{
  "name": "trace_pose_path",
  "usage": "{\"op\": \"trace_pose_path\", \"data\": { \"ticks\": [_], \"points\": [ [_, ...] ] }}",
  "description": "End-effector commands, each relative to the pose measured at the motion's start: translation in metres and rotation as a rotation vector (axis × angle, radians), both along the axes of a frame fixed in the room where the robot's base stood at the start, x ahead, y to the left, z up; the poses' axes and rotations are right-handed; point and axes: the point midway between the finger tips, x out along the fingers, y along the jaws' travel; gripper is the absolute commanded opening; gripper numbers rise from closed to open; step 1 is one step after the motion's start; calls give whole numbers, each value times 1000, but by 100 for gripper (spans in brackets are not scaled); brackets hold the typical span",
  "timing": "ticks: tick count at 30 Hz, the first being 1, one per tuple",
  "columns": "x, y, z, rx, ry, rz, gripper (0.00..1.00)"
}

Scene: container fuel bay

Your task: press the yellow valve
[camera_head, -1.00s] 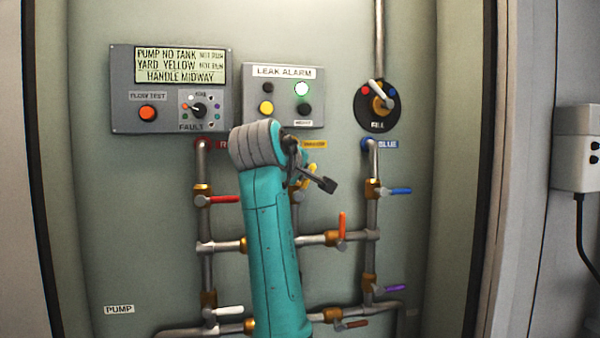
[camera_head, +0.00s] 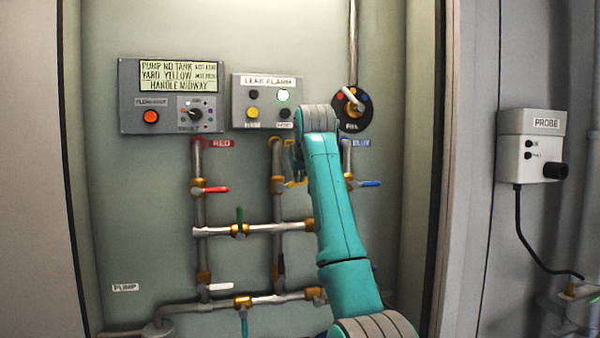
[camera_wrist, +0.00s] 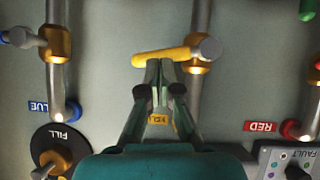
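The yellow valve handle (camera_wrist: 165,56) lies nearly level in the wrist view, which is upside down, with its grey pivot at its right end. It also shows in the head view (camera_head: 293,184) on the middle pipe, partly hidden by my arm. My gripper (camera_wrist: 160,66) has its two fingers together, with nothing seen between them. The fingertips are right at the handle's edge in the wrist view; I cannot tell whether they touch it. In the head view my gripper (camera_head: 296,158) is just above the handle, partly covered by my arm.
A red handle (camera_head: 216,190) is to the left and a blue handle (camera_head: 370,184) to the right. A green handle (camera_head: 239,216) stands below. The display (camera_head: 178,76) reads "YARD YELLOW" and "HANDLE MIDWAY". The round FILL dial (camera_head: 350,122) and leak alarm box (camera_head: 266,82) are above.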

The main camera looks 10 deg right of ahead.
Motion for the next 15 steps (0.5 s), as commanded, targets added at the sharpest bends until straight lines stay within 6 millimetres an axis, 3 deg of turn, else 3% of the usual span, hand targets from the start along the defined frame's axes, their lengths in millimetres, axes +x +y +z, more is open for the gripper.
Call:
{"op": "trace_pose_path", "data": {
  "ticks": [15],
  "points": [
    [8,-4,-9,33,0,1,0]
  ]
}}
